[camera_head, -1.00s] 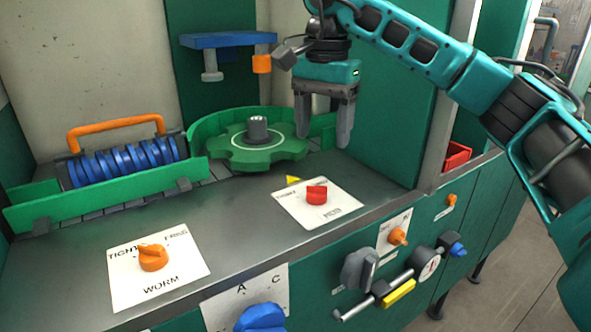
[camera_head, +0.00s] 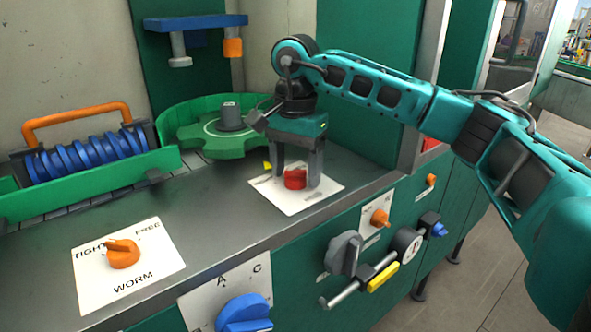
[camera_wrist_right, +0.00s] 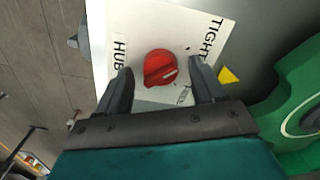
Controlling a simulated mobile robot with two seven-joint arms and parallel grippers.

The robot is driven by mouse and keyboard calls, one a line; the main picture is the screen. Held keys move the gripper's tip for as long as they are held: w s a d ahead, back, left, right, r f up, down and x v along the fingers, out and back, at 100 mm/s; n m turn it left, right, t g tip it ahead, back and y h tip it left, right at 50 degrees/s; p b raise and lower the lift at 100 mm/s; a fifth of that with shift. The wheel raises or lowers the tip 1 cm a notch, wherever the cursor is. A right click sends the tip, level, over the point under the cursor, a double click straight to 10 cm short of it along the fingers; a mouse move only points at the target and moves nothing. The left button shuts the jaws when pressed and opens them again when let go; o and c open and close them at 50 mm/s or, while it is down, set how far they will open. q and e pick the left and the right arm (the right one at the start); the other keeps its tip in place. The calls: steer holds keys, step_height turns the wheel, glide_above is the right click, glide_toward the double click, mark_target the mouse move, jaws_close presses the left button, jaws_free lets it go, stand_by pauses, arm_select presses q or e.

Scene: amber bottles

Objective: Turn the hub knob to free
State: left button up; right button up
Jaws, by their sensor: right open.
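The hub knob (camera_head: 295,179) is a red round knob with a raised grip, on a white plate (camera_head: 325,191) on the grey bench top. In the right wrist view the knob (camera_wrist_right: 158,66) shows from above with a pale line on its grip. The plate (camera_wrist_right: 141,18) there reads HUB and TIGHT; a further small label is partly hidden by a finger. My right gripper (camera_head: 297,184) points down over the plate. Its open fingers (camera_wrist_right: 160,68) stand on either side of the knob, with visible gaps in the wrist view. My left gripper is not in view.
A green toothed wheel (camera_head: 215,143) stands close behind the gripper. An orange WORM knob (camera_head: 123,255) sits on its own plate at left. A blue ribbed roller (camera_head: 85,157) lies in a green trough. Bench front carries several knobs and a yellow-gripped lever (camera_head: 383,277).

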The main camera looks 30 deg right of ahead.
steer(key=shift+f, duration=0.2)
steer(key=c, duration=1)
